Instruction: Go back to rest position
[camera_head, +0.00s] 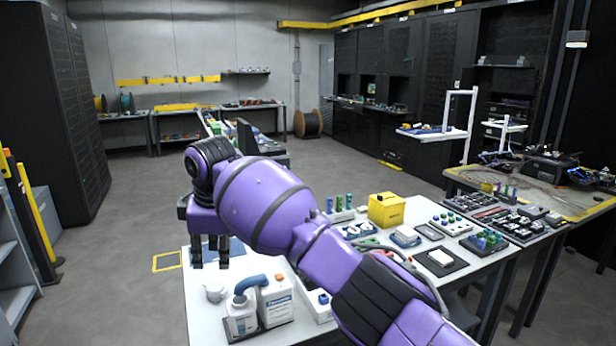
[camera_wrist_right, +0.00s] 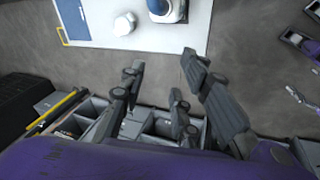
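My right arm reaches in from the lower right of the head view. My right gripper (camera_head: 209,252) hangs fingers-down at the left end of the white table (camera_head: 205,325). In the right wrist view my right gripper (camera_wrist_right: 160,85) has its fingers spread wide apart with nothing between them. The white table edge (camera_wrist_right: 110,37) lies beyond its fingertips there. My left gripper does not show in the head view.
White bottles (camera_head: 275,300) and a small round white container (camera_head: 214,291) stand near my right gripper. A yellow box (camera_head: 386,210) and several small parts cover the table farther right. A second workbench (camera_head: 590,205) stands at right.

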